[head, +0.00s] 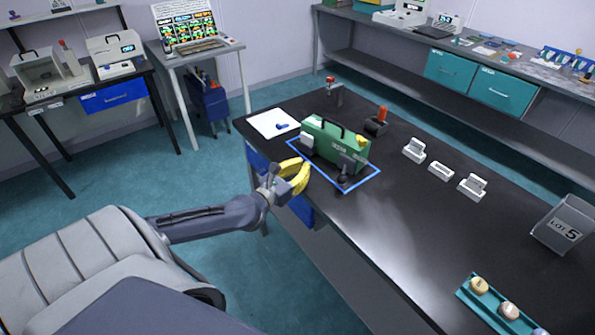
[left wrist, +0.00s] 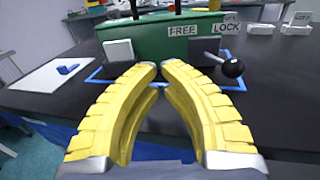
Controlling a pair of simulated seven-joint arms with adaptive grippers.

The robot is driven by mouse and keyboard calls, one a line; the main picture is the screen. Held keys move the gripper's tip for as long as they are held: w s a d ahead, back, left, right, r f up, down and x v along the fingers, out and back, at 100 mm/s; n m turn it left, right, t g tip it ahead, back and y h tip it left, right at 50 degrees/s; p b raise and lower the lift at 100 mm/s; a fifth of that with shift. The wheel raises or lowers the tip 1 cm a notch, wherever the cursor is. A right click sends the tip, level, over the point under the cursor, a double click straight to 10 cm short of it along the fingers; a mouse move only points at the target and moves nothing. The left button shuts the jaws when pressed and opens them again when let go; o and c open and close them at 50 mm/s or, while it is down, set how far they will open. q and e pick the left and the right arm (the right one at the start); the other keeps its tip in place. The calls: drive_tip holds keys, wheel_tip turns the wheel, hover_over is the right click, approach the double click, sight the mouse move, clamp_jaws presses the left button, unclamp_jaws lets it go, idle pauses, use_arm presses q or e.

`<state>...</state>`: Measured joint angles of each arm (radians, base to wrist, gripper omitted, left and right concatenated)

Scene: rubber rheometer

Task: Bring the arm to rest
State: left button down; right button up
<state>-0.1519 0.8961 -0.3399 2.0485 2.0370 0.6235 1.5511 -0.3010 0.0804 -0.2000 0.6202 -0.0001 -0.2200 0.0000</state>
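My left gripper (head: 303,172) has yellow ribbed fingers and hangs at the near left edge of the black table, in front of the green machine. In the left wrist view its curved fingers (left wrist: 160,66) come together at the tips with nothing between them. The green machine (head: 328,142) stands inside a blue outline and has a black top handle. In the left wrist view its green front (left wrist: 150,38) carries FREE and LOCK labels, and a black ball knob (left wrist: 232,67) sits on a lever at the right. The fingertips appear apart from the machine. My right gripper is not in view.
A white sheet (head: 265,122) with a small blue piece lies left of the machine. A dark device with an orange top (head: 377,122) stands behind it. Several white blocks (head: 440,171), a LOT 5 bin (head: 565,225) and a teal tray (head: 474,301) stand further right. The table's middle is clear.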

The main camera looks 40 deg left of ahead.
use_arm(q)
drive_tip(key=shift+s, duration=1.05)
